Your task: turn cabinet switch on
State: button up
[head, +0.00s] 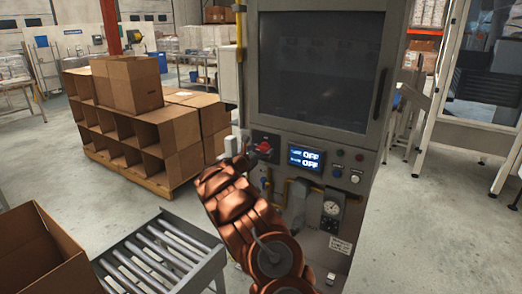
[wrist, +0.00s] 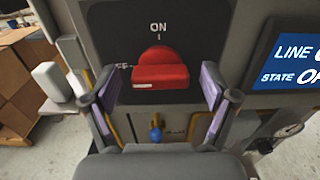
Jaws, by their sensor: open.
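The cabinet (head: 315,80) is a tall grey machine with a dark window and a control panel below it. Its red rotary switch (wrist: 159,70) sits on a black plate marked ON above it in the wrist view; it also shows in the head view (head: 264,147). My gripper (wrist: 158,84) is open, with one finger on each side of the red switch and gaps left and right. Whether the fingers reach to the switch's depth I cannot tell. In the head view my copper arm hides part of the lower panel.
A roller conveyor (head: 160,258) and an open cardboard box (head: 40,255) stand at the lower left. Stacked boxes on a pallet (head: 155,182) are behind. Pipes, a gauge (head: 332,208) and small buttons (head: 338,172) crowd the panel.

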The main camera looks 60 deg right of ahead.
jog(key=c, duration=1.2)
jog(key=shift+o, duration=0.2)
